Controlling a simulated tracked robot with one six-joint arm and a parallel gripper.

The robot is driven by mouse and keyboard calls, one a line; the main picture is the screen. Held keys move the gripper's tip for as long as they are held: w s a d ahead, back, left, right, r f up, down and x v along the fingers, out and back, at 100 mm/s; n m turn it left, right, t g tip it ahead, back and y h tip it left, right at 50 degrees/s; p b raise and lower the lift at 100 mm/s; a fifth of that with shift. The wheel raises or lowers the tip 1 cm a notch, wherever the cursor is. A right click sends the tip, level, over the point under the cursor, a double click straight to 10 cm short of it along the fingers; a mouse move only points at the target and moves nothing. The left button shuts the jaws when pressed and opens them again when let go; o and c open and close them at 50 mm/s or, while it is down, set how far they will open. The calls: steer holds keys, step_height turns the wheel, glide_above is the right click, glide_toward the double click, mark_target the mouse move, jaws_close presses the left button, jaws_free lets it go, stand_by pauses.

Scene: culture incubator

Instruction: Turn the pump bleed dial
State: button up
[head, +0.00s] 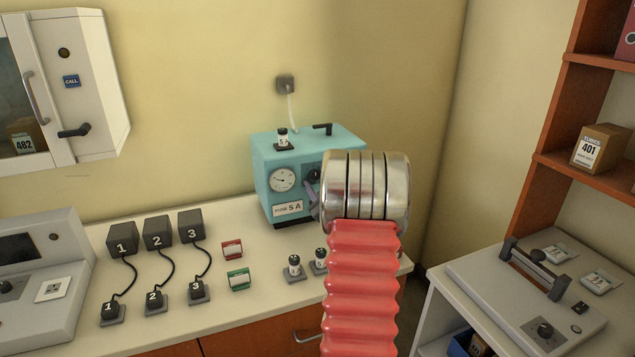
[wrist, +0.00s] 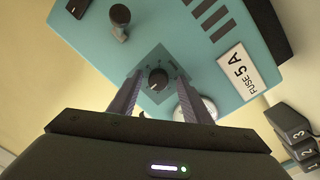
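The teal pump box (head: 268,160) stands on the counter against the back wall. Its front has a round gauge (head: 283,180), a "FUSE 5A" label (head: 288,208) and a dark dial (head: 313,175), partly hidden by my arm in the head view. In the wrist view the round black dial (wrist: 158,80) sits on a grey diamond-shaped plate. My gripper (wrist: 159,76) is open, with one finger on each side of the dial and a visible gap to it. How far the fingertips stand from the panel I cannot tell. My gripper (head: 314,201) is mostly hidden in the head view.
Another black knob (wrist: 120,15) stands out from the pump face. A shelf (head: 590,170) stands at the right.

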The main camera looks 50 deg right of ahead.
steer(key=v, duration=1.4)
steer(key=shift+f, duration=0.1)
stand_by(0.5)
steer(key=w+a+r+g+y, duration=0.2)
steer(key=w+a+r, duration=0.1)
steer(key=w+a, duration=0.5)
steer(key=a+r+m+g+y, duration=0.2)
steer(key=a+g, duration=0.1)
steer(key=a, duration=1.3)
steer(key=s+a+g+y, duration=0.1)
steer(key=s+a+y, duration=0.1)
steer(key=s+a, duration=0.4)
steer(key=s+a+f+g+y, duration=0.1)
steer(key=s+a, duration=0.5)
steer(key=a, duration=0.6)
steer(key=s+a+f+g+y, duration=0.1)
steer(key=s+a+g+y, duration=0.1)
steer(key=s+a, duration=0.4)
steer(key=a+y, duration=0.1)
steer(key=a, duration=0.2)
steer(key=shift+s+n+g, duration=0.3)
steer(key=shift+n+g, duration=0.1)
